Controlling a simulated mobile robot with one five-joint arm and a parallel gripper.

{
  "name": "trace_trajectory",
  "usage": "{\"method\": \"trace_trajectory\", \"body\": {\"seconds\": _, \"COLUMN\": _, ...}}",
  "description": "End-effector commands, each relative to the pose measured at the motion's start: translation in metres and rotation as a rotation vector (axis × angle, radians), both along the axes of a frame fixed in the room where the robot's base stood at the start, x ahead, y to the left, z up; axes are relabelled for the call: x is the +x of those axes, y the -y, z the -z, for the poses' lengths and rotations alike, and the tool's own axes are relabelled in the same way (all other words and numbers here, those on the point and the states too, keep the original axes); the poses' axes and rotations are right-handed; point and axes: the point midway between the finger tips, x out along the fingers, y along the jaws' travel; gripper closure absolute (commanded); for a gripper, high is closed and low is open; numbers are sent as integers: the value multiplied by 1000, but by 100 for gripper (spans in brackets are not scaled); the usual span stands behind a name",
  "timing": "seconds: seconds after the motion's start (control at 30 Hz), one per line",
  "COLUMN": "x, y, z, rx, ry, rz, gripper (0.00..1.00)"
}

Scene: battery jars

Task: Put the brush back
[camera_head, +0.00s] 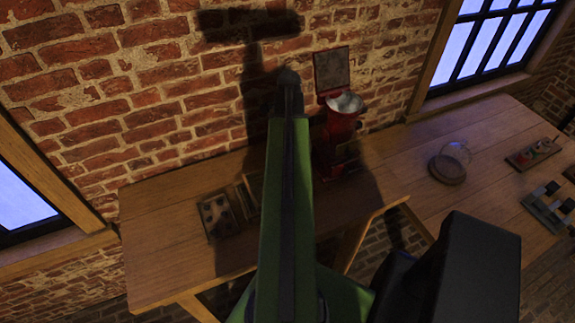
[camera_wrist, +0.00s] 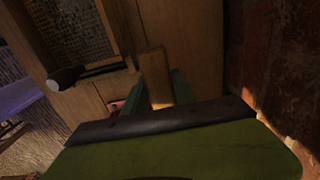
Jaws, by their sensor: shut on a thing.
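My green arm rises through the middle of the head view, and its dark far end (camera_head: 289,76) is in front of the brick wall. The fingertips cannot be made out there. In the wrist view my gripper (camera_wrist: 158,88) is shut on a pale wooden piece, which I take to be the brush (camera_wrist: 152,62). Only its flat wooden part shows between the green fingers; its bristles cannot be seen. The brush is not visible in the head view, where the arm hides part of the bench.
A wooden bench (camera_head: 160,225) runs along the brick wall (camera_head: 90,80). A red machine with a metal bowl (camera_head: 338,130) stands right of the arm. A dark tray (camera_head: 217,215) lies left of it. A glass dome (camera_head: 453,160) stands farther right. Bare bench lies at the left.

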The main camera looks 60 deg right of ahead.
Motion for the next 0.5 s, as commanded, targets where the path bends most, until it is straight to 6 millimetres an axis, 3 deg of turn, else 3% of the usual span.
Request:
{"method": "trace_trajectory", "body": {"seconds": 0.03, "x": 0, "y": 0, "z": 23, "rx": 0, "ry": 0, "rz": 0, "gripper": 100}}
{"method": "trace_trajectory", "body": {"seconds": 0.07, "x": 0, "y": 0, "z": 28, "rx": 0, "ry": 0, "rz": 0, "gripper": 100}}
{"method": "trace_trajectory", "body": {"seconds": 0.27, "x": 1, "y": -1, "z": 30, "rx": 0, "ry": 0, "rz": -2, "gripper": 100}}
{"method": "trace_trajectory", "body": {"seconds": 0.5, "x": 2, "y": -2, "z": 68, "rx": 0, "ry": 0, "rz": -4, "gripper": 100}}
